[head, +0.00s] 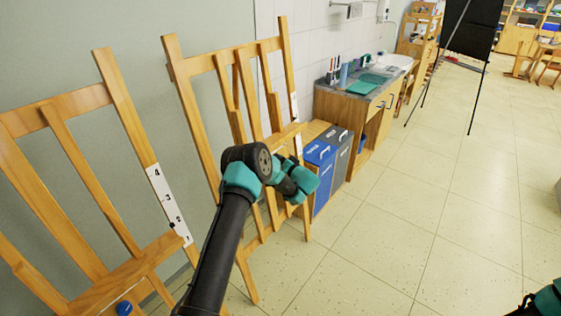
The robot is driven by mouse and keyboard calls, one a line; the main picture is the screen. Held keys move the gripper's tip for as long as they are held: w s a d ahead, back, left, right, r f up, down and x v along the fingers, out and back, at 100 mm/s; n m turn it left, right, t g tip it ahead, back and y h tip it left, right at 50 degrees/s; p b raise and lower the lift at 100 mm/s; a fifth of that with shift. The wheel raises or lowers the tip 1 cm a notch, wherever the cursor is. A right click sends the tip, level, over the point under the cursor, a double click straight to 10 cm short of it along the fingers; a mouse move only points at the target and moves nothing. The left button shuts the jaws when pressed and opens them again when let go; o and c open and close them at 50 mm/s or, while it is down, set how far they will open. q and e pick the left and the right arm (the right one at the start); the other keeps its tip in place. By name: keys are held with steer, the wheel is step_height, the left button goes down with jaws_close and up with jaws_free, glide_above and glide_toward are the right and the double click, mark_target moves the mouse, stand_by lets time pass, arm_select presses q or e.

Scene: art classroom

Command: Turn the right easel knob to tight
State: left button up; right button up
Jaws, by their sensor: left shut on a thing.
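The right easel (188,103) is a wooden frame standing against the wall. My left gripper (308,183) is at this easel's right side, just below its ledge. It is shut, but its fingertips are mostly hidden by its own wrist. The right easel's knob is not visible; the gripper and wrist cover that area, so I cannot see how the knob is turned. A white strip (294,106) runs on the right easel's right post. Only a teal and black part of my right arm shows in the bottom right corner; its fingers are not visible.
The left easel (122,100) has a blue knob (124,308) and a numbered white scale (168,204). Blue (321,178) and grey (339,155) bins stand behind my gripper, beside a sink counter (350,103). A black easel (472,28) stands farther back. The tiled floor at right is clear.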

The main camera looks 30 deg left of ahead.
arm_select(q)
steer(key=c, duration=0.3)
steer(key=shift+c, duration=0.2)
steer(key=shift+m, duration=0.5)
steer(key=m+h, duration=0.1)
steer(key=m, duration=0.1)
steer(key=m+h, duration=0.1)
steer(key=m, duration=0.2)
steer(key=shift+r+m, duration=0.15)
steer(key=shift+m, duration=0.15)
steer(key=m+h, duration=0.1)
steer(key=m, duration=0.4)
steer(key=shift+r+g, duration=0.1)
steer(key=shift+g, duration=0.3)
steer(key=m+g, duration=0.1)
steer(key=m, duration=0.1)
steer(key=m+g+h, duration=0.1)
steer(key=m, duration=0.2)
steer(key=shift+w, duration=0.15)
steer(key=m+g, duration=0.2)
steer(key=m, duration=0.2)
steer(key=shift+r+m, duration=0.1)
steer(key=shift+m, duration=0.3)
